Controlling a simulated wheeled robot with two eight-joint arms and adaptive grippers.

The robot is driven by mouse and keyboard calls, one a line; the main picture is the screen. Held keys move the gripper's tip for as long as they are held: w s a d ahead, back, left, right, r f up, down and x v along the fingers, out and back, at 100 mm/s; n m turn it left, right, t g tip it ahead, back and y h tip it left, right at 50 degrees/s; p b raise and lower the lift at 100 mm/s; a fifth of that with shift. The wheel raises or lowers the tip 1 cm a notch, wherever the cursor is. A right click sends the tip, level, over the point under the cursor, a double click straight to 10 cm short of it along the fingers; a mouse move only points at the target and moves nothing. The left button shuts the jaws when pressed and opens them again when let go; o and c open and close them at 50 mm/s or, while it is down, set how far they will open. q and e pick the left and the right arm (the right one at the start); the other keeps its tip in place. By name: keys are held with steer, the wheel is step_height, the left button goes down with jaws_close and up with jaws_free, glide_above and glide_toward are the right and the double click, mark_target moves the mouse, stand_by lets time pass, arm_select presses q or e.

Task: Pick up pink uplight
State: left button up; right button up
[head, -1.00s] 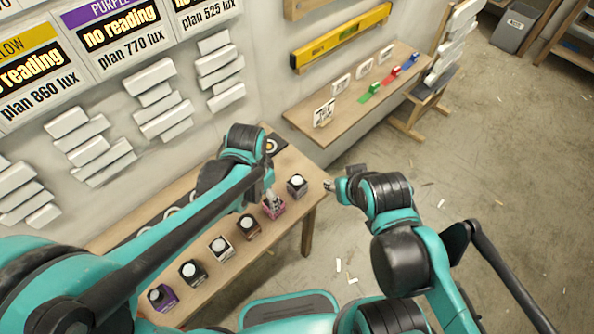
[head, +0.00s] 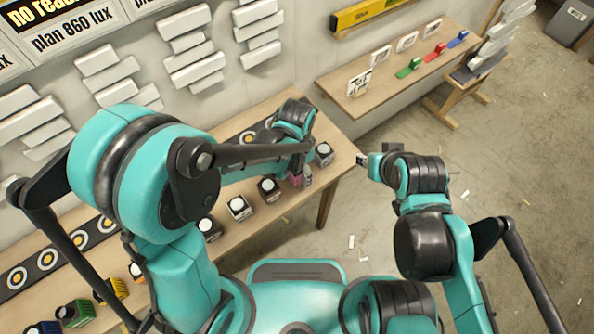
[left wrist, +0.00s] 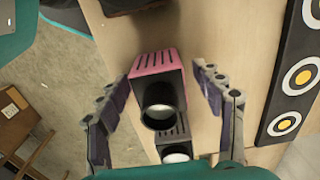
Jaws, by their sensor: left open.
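The pink uplight (left wrist: 158,64) is a small box with a slotted pink side and a dark round lens, standing on the wooden bench. In the head view the pink uplight (head: 296,180) is partly hidden behind my left gripper (head: 304,174). In the left wrist view my left gripper (left wrist: 161,78) is open, one finger on each side of the pink uplight, with visible gaps. Whether the fingers reach down past its top is unclear. My right gripper (head: 362,161) hangs empty off the bench's right end; its opening is too small to judge.
A dark uplight (head: 324,153) stands to the right of the pink one, and a brown-black one (head: 268,189) to its left, with several more along the bench. A black target strip (head: 47,260) runs along the back. A second shelf (head: 345,90) holds cards and coloured clips.

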arm_select(q)
steer(key=c, duration=1.4)
steer(key=shift+o, duration=0.2)
steer(key=shift+r, duration=0.2)
